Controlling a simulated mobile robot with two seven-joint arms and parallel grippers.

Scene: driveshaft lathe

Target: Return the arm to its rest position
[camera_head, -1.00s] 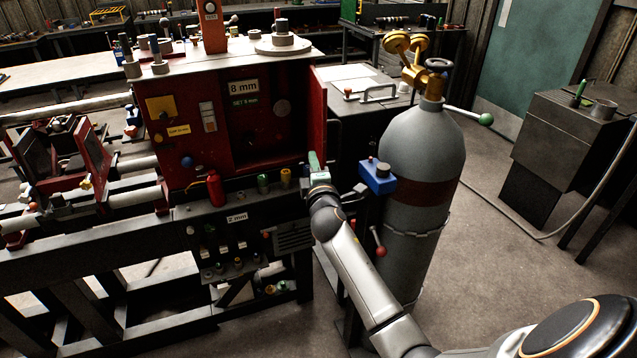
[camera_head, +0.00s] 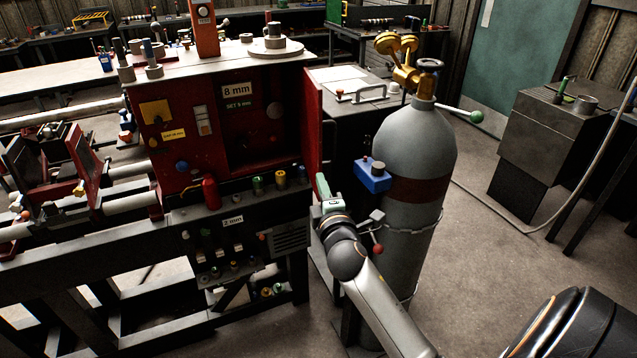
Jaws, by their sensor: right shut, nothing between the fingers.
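My right arm comes in from the lower right and reaches up to the right end of the red lathe headstock (camera_head: 185,125). My right gripper (camera_head: 322,188) is at its tip, beside the lower edge of the open red door (camera_head: 313,130). It is shut and holds nothing. The gripper is small in view and partly hidden by its own wrist. It stands to the left of the grey gas cylinder (camera_head: 416,150) and the blue box (camera_head: 373,177). My left gripper is not in view.
A red-ball lever (camera_head: 377,249) and the cylinder stand close to the right of my forearm. The dark lathe bed (camera_head: 200,290) lies to its left. A dark cabinet (camera_head: 541,140) stands farther right. The floor (camera_head: 500,255) between cylinder and cabinet is clear.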

